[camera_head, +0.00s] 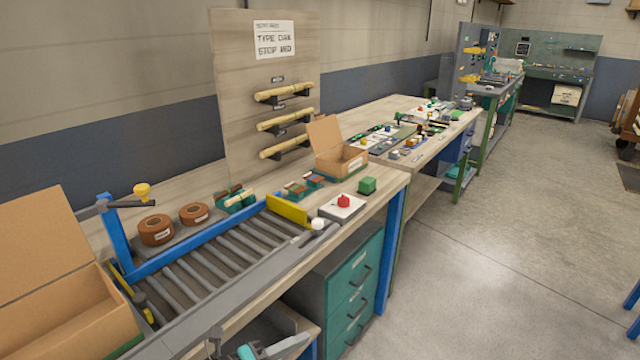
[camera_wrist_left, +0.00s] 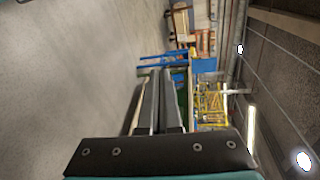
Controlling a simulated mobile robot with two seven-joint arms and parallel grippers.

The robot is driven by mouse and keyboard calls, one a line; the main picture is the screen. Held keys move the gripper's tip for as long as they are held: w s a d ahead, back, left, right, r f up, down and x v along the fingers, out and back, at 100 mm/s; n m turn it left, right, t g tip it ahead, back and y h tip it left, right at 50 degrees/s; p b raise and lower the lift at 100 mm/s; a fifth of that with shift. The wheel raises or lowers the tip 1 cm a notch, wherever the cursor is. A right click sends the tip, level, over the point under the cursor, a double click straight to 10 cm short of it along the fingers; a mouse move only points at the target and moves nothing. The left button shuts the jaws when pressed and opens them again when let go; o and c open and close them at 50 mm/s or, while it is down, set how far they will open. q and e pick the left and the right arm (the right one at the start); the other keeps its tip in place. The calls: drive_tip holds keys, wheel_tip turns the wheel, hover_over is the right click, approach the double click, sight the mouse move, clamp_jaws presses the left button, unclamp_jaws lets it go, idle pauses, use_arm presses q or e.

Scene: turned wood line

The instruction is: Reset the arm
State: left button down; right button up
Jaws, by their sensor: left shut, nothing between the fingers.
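My left gripper (camera_head: 288,345) shows only in part at the bottom edge of the head view, in front of the workbench and low beside the drawer cabinet. In the left wrist view its two dark fingers (camera_wrist_left: 160,100) lie close together, shut with nothing between them. They point away over the floor toward distant blue and yellow racks. My right gripper is not in view.
A workbench carries a roller conveyor (camera_head: 215,255), an open cardboard box (camera_head: 60,300) and a red button box (camera_head: 342,207). A teal drawer cabinet (camera_head: 352,285) stands under it. Clear concrete floor (camera_head: 500,250) lies to the right.

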use_arm(q)
drive_tip(key=s+a+f+n+y, duration=0.35)
drive_tip(key=s+f+n, duration=0.2)
drive_tip(key=f, duration=0.25)
drive_tip(key=s+a+f+n+g+y, duration=0.1)
drive_tip(key=s+a+f+n+y, duration=0.2)
drive_tip(key=s+a+f+n, duration=0.35)
drive_tip(key=s+a+f+n+y, duration=0.35)
drive_tip(key=f+n, duration=0.35)
drive_tip(key=f, duration=0.4)
drive_tip(key=s+f+n+g+y, duration=0.1)
drive_tip(key=s+f+n+g, duration=0.2)
drive_tip(key=s, duration=1.1)
drive_tip(key=s+f+n+g+y, duration=0.1)
drive_tip(key=s+f+n+g, duration=0.3)
drive_tip(key=s, duration=1)
wheel_tip(320, 180, down, 3)
drive_tip(key=shift+a+r+n+g+y+b, duration=0.1)
drive_tip(key=shift+a+n+g+y+b, duration=0.25)
drive_tip(key=shift+n, duration=0.35)
